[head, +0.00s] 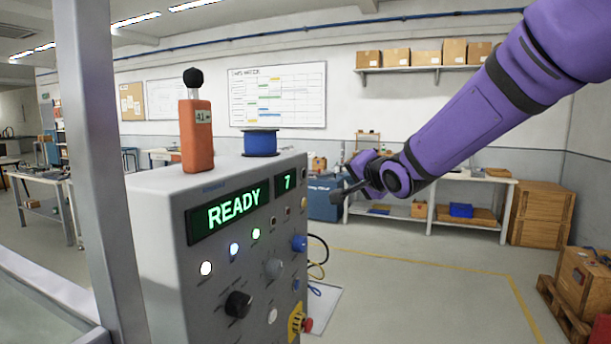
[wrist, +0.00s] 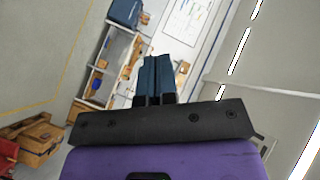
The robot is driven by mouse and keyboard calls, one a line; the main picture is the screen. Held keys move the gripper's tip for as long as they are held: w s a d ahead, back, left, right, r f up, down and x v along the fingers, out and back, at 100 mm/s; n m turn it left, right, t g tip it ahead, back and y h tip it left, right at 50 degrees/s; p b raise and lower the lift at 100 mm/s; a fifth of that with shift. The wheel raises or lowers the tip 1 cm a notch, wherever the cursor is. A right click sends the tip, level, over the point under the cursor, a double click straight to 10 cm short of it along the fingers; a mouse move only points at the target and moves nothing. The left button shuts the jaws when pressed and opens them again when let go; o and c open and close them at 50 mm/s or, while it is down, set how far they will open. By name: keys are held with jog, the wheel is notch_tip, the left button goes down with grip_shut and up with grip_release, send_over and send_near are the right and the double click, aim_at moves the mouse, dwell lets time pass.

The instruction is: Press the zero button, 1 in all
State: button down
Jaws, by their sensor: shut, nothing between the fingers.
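A grey control console (head: 160,230) stands left of centre in the head view. Labels are too small to read, so I cannot tell which is the zero button. My gripper (head: 338,193) is in the air to the right of the console face, apart from it in the picture. In the wrist view its dark fingers (wrist: 155,78) are shut together and empty.
An orange handheld device (head: 197,135) and a blue spool (head: 260,143) stand on the console. A red stop button (head: 307,325) is low on the panel. A grey post (head: 100,150) rises at left. The floor right of the console is largely clear; wooden crates (head: 540,212) stand farther right.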

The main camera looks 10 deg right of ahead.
jog(key=w+a, duration=0.4)
jog(key=a, duration=0.2)
jog(key=shift+w, duration=0.25)
jog(key=shift+w+a, duration=0.1)
jog(key=shift+a, duration=0.15)
dwell(1.8)
jog(key=shift+w+a, duration=0.15)
jog(key=shift+a, duration=0.05)
jog(key=shift+w+a, duration=0.25)
jog(key=shift+a, duration=0.1)
dwell(0.9)
dwell(0.3)
jog(key=shift+s+d, duration=0.5)
jog(key=shift+d, duration=0.15)
jog(key=shift+d, duration=0.15)
jog(key=shift+s+d, duration=0.75)
jog(key=shift+d, duration=0.2)
jog(key=shift+s+d, duration=0.75)
jog(key=shift+d, duration=0.2)
